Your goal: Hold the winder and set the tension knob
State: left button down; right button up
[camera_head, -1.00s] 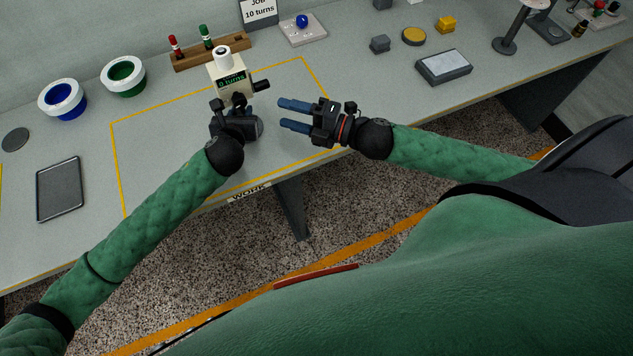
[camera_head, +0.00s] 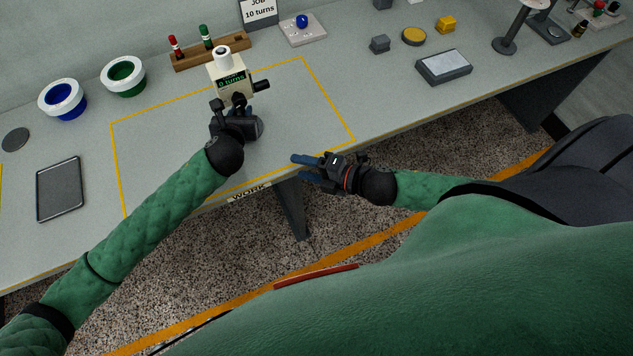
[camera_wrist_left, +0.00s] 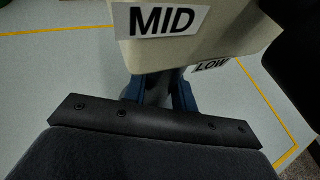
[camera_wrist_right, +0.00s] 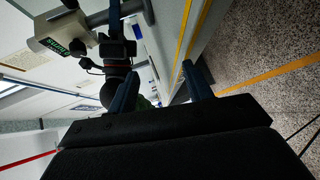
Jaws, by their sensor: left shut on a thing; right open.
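The winder (camera_head: 229,80) is a cream box with a white cap and a green display reading "0 turns", upright at the back of the yellow outline. A dark knob-like part (camera_head: 262,86) sticks out of its right side; I cannot tell if it is the tension knob. MID and LOW labels show on the winder in the left wrist view (camera_wrist_left: 185,45). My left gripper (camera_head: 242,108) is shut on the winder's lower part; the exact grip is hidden. My right gripper (camera_head: 297,168) is open and empty at the table's front edge, apart from the winder.
A wooden rack (camera_head: 210,52) with red and green spindles is behind the winder. A grey box (camera_head: 444,67) lies to the right. The outlined area's right half is clear.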

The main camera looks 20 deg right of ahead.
jog(key=s+f+g+h, duration=0.1)
jog(key=s+f+h, duration=0.1)
jog(key=s+f, duration=0.4)
jog(key=shift+s+f+g, duration=0.2)
jog(key=shift+f+g, duration=0.1)
jog(key=shift+f, duration=0.55)
pick_arm(q)
jog(key=c, duration=1.1)
grip_release()
jog(key=shift+o, duration=0.2)
